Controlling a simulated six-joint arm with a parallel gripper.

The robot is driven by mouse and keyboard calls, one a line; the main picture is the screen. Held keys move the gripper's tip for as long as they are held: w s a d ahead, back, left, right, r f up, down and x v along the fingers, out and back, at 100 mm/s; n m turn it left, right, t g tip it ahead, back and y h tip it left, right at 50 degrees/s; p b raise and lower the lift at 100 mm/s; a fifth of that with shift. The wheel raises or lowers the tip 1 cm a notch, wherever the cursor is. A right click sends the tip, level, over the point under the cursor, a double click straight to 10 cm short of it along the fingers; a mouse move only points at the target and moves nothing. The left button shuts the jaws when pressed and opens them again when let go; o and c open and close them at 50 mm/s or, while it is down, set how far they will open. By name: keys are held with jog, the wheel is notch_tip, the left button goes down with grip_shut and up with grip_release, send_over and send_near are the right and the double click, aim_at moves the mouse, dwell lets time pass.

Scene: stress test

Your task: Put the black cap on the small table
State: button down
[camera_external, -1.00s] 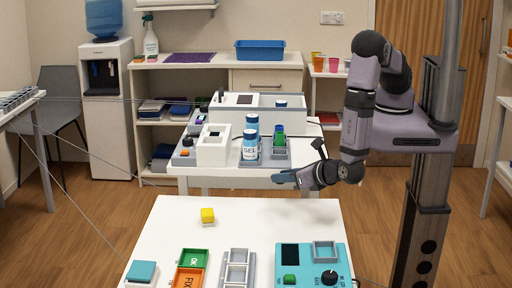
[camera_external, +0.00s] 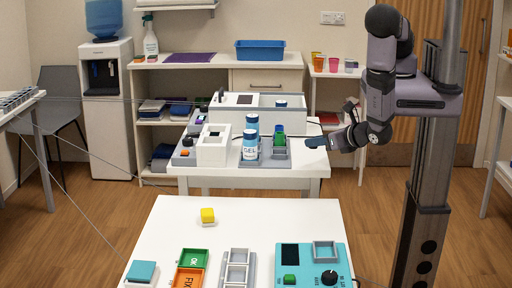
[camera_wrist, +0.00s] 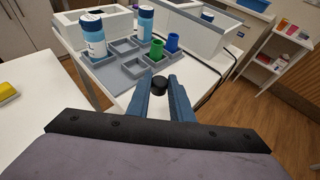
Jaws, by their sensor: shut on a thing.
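My gripper (camera_external: 311,143) is shut on a small round black cap (camera_wrist: 159,84). The cap shows between the two blue fingertips in the wrist view; in the external view it is too small to make out. The gripper is in the air near the right end of the middle white table (camera_external: 312,169). In the wrist view that table's corner lies just beyond the fingers, with a grey compartment tray (camera_wrist: 112,72) on it. Which table is the small one, I cannot tell for sure.
Two blue-and-white bottles (camera_external: 250,146), a green cup (camera_external: 279,139) and white boxes (camera_external: 213,145) stand on the middle table. The near white table (camera_external: 285,220) holds a yellow block (camera_external: 207,215) and coloured trays at its front; its right rear is clear.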

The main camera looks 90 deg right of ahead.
aim_at(316, 165)
jog(key=shift+f+b, duration=1.95)
jog(key=shift+f, duration=0.55)
jog(key=shift+f, duration=0.15)
jog(key=c, duration=1.6)
grip_release()
jog(key=shift+s+a+r+p, duration=0.2)
jog(key=shift+a+r+p, duration=0.1)
jog(key=shift+a+r, duration=0.15)
jog(key=p+v, duration=0.3)
jog(key=v, duration=0.8)
jog(key=shift+s+d, duration=0.1)
